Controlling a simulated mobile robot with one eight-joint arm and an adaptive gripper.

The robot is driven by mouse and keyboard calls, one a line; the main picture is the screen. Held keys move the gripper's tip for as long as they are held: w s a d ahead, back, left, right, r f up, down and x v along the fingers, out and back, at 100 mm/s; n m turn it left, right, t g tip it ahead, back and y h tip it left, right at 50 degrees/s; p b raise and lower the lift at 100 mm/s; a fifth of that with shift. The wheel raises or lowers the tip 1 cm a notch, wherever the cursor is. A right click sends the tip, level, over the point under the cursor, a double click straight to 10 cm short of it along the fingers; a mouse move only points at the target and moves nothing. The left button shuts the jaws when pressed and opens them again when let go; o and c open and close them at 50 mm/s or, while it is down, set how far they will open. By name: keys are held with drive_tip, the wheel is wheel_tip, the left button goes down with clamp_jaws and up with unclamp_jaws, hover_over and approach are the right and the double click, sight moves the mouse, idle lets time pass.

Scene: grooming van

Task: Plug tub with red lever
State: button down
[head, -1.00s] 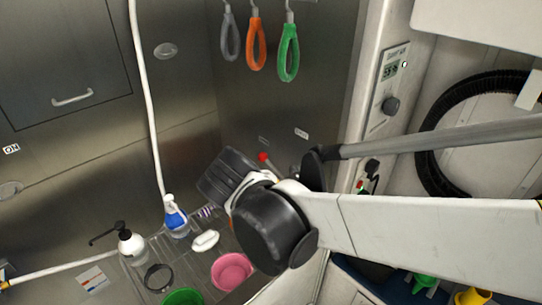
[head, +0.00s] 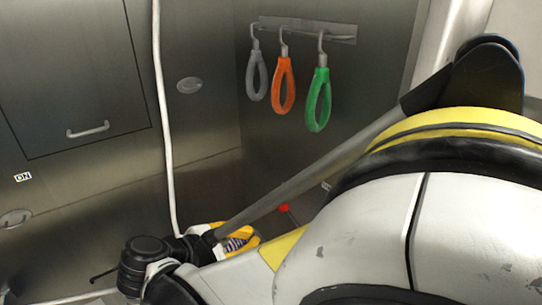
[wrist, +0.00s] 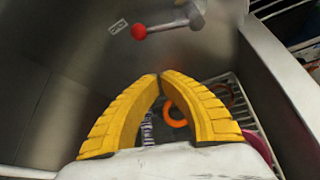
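The red lever's ball (wrist: 138,31) sits on a grey metal rod (wrist: 170,24) on the tub wall in the wrist view. In the head view the red ball (head: 284,208) shows on the dark wall. My gripper (wrist: 160,75) has its yellow fingers meeting at the tips, with nothing visible between them. The fingertips are below the red ball in the wrist picture and apart from it. In the head view my gripper (head: 242,236) is low and left of the ball, partly hidden by my arm. The tub drain is not visible.
A wire rack (wrist: 240,100) and an orange ring (wrist: 176,112) show beyond the fingers. A pink item (wrist: 252,136) is partly hidden. Grey, orange (head: 284,85) and green (head: 318,100) loops hang on the wall. A white hose (head: 160,120) runs down left.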

drive_tip(key=b+x, duration=0.4)
drive_tip(key=x, duration=0.7)
drive_tip(key=r, duration=0.1)
drive_tip(key=s+r, duration=0.1)
drive_tip(key=r, duration=0.2)
drive_tip(key=shift+s+d, duration=0.15)
drive_tip(key=shift+d, duration=0.2)
drive_tip(key=shift+r, duration=0.1)
drive_tip(key=s+d+r+m+t+y, duration=0.1)
drive_tip(key=s+d+r+m+t, duration=0.2)
drive_tip(key=r+m+t, duration=0.3)
drive_tip(key=shift+s+r+m, duration=0.45)
drive_tip(key=shift+s+m, duration=0.4)
drive_tip(key=shift+m, duration=0.05)
drive_tip(key=shift+s+d, duration=0.1)
drive_tip(key=shift+d, duration=0.1)
